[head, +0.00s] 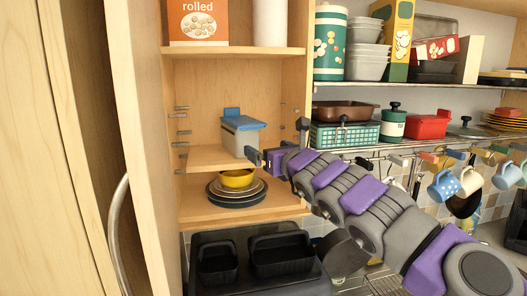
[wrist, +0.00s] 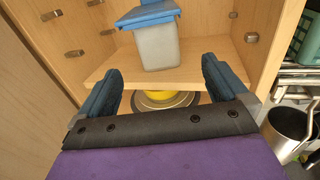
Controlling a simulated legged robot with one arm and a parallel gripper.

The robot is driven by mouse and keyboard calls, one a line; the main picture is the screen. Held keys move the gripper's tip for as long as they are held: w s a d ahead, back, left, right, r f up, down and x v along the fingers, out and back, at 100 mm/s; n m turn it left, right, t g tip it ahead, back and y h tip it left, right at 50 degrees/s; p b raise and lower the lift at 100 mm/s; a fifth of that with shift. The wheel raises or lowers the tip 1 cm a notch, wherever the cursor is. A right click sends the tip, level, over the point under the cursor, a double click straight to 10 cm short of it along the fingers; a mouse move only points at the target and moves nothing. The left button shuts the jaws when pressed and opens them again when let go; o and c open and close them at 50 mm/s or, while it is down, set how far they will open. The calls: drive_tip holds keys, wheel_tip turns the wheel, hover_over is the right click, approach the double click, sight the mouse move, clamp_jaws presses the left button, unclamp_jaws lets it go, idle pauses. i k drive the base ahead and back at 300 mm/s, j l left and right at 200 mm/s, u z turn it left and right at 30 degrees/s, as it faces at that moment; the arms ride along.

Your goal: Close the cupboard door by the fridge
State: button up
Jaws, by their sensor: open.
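The wooden cupboard door (head: 143,150) stands open at the left of the head view, seen nearly edge-on, with a curved metal handle (head: 116,235) on its left side. The open cupboard (head: 235,85) is to its right, its shelves exposed. My gripper (head: 252,156) is at the cupboard's opening, to the right of the door and apart from it. In the wrist view my gripper (wrist: 160,68) has its two dark blue fingers spread wide with nothing between them. They point at the inner shelf (wrist: 110,67). I cannot make out a fridge.
A blue-lidded container (head: 242,136) stands on the middle shelf, close to my gripper. A yellow bowl on plates (head: 236,180) sits below. An orange box (head: 197,22) is above. Black trays (head: 250,258) lie under the cupboard. Mugs (head: 444,186) hang at the right.

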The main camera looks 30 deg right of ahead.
sight(132, 27)
drive_tip(key=k, duration=1)
